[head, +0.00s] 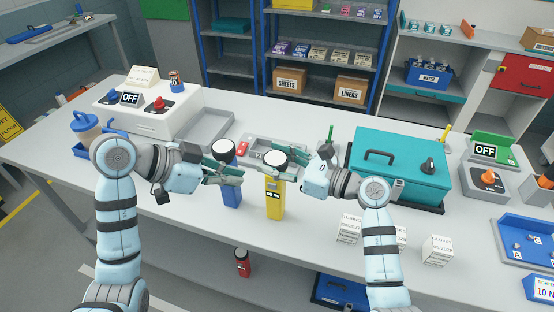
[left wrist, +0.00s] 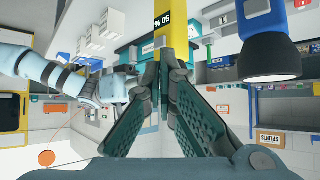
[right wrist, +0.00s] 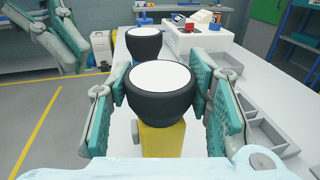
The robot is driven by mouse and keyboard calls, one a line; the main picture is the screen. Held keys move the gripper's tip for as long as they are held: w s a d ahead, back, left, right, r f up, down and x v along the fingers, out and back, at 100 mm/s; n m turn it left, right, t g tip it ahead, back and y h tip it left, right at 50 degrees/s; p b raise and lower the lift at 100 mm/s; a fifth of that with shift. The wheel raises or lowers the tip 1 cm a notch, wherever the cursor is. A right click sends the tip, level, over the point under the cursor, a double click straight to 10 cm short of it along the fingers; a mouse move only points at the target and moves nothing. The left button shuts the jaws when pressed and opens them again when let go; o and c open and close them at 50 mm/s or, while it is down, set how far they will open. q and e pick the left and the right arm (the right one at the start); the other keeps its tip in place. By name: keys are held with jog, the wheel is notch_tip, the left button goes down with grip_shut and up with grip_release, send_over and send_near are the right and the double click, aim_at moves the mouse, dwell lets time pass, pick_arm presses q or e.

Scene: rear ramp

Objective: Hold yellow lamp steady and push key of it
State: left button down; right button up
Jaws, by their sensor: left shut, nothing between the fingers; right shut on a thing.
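The yellow lamp (head: 275,208) stands upright on the white table, with a black head, a white round top and a "50 %" label. My right gripper (head: 280,163) is shut around its black head; the right wrist view shows the head (right wrist: 160,95) between the fingers. My left gripper (head: 241,178) is shut and empty, left of the yellow lamp. In the left wrist view its closed fingertips (left wrist: 172,56) point at the yellow body (left wrist: 173,25) near the label; I cannot tell whether they touch.
A similar blue lamp (head: 231,196) stands just left, close behind my left gripper. A grey divided tray (head: 262,142) lies behind the lamps. A teal toolbox (head: 400,178) stands right, and small white boxes (head: 438,249) sit near the front edge.

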aim_at(276, 189)
pick_arm(q)
jog(key=s+d+f+m+g+h, duration=0.25)
jog(key=s+d+f+h, duration=0.25)
jog(key=s+f, duration=0.8)
pick_arm(e)
jog(key=shift+w, duration=0.1)
pick_arm(q)
jog(key=w+a+r+m+t+h, duration=0.1)
jog(key=w+r+m+t+h, duration=0.2)
jog(key=w+r+m+t, duration=0.25)
jog(key=w+d+t, duration=0.1)
jog(key=w+d, duration=0.1)
jog(key=w, duration=0.5)
jog(key=shift+w+d+r+n, duration=0.25)
jog(key=shift+w+r+n, duration=0.1)
jog(key=shift+r, duration=0.1)
jog(key=shift+w, duration=0.1)
